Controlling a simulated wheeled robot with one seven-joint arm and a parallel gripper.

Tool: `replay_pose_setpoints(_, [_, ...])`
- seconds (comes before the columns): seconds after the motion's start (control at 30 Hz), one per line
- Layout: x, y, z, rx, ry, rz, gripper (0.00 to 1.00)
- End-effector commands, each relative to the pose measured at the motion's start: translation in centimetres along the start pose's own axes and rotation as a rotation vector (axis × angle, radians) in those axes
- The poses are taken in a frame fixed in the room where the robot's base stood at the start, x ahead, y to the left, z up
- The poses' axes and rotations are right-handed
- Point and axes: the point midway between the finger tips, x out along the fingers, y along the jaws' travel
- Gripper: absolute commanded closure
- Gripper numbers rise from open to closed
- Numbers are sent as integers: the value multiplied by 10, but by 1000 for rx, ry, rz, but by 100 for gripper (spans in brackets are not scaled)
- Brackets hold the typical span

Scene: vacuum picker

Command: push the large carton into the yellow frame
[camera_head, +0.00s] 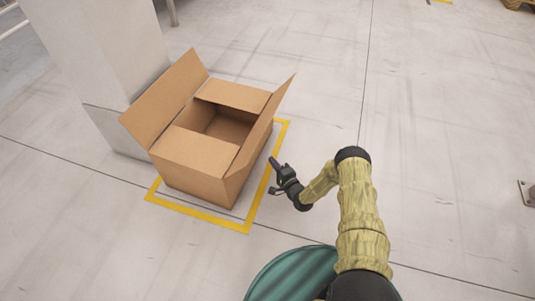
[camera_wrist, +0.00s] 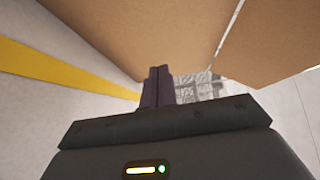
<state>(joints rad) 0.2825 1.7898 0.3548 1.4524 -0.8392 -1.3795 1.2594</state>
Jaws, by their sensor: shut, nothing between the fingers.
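The large carton (camera_head: 199,181) is an open brown cardboard box with its flaps spread. It stands on the floor at left centre in the head view, over the yellow frame (camera_head: 203,215). The frame's tape shows along the carton's near and right sides and at the far right corner; the carton hides the rest. My gripper (camera_head: 274,163) is just right of the carton, with its fingers shut and empty. In the wrist view my gripper (camera_wrist: 157,84) points past the carton's brown underside or flap (camera_wrist: 130,30), and yellow tape (camera_wrist: 50,66) runs at left. I cannot tell whether the fingertips touch the carton.
A pale square pillar (camera_head: 100,50) stands directly behind and left of the carton. A small metal plate (camera_head: 526,193) lies at the right edge, and part of a pallet (camera_head: 518,4) shows at top right.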

Motion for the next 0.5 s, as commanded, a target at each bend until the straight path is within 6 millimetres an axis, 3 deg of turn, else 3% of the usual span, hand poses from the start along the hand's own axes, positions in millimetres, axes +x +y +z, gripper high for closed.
replay_pose_setpoints(0.1, [-25,-5,1,2,0,3,100])
replay_pose_setpoints(0.3, [-55,-2,-1,2,4,2,100])
replay_pose_setpoints(0.5, [-63,0,-3,-1,6,-1,100])
